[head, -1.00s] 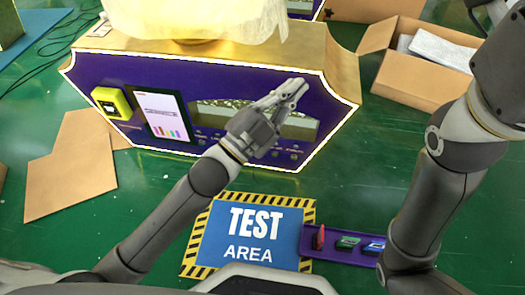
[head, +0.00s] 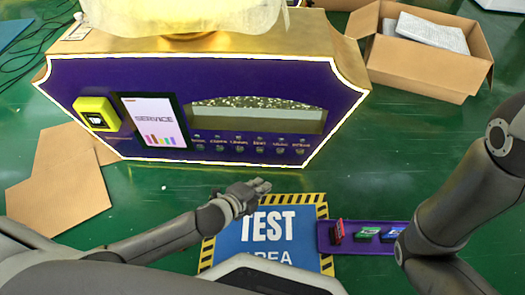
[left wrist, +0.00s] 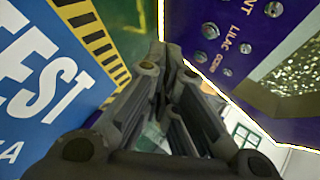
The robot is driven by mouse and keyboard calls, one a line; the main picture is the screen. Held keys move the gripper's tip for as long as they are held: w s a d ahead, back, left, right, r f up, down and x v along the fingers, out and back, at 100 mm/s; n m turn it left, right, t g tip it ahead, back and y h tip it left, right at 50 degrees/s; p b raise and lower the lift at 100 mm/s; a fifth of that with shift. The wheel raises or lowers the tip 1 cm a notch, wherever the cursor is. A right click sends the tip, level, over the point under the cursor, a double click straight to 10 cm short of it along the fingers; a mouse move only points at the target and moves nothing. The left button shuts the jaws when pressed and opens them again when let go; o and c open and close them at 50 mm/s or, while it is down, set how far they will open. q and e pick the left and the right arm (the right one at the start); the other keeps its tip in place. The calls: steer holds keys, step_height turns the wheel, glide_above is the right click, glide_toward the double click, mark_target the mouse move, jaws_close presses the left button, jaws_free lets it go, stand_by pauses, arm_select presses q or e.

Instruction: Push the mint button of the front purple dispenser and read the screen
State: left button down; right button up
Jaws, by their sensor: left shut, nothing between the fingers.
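The front purple dispenser (head: 80,75) stands ahead with white glowing edges and a gold top. Its screen (head: 153,122) reads "SERVICE" above several coloured bars. A row of small round buttons (head: 259,149) runs under the display window; their labels are too small to read in the head view. In the left wrist view, a "Lilac" label and a cut-off label ending in "NT" show by the buttons (left wrist: 211,30). My left gripper (head: 262,186) is shut and empty, below and apart from the panel; it also shows in the left wrist view (left wrist: 172,60). My right gripper is out of view.
A yellow-framed device (head: 97,114) sits left of the screen. A blue "TEST AREA" mat (head: 238,246) lies in front. A purple tray (head: 352,250) holds red, green and blue items. An open cardboard box (head: 415,72) stands at back right; flat cardboard (head: 55,185) lies left.

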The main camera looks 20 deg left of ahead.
mark_target(260, 150)
arm_select(q)
steer(key=shift+s+f, duration=0.1)
steer(key=shift+f, duration=0.1)
steer(key=w+a+b, duration=0.1)
steer(key=w+a, duration=0.1)
steer(key=w, duration=0.6)
steer(key=shift+w+b, duration=0.3)
steer(key=shift+b, duration=0.1)
steer(key=shift+w+r, duration=0.1)
stand_by(1.2)
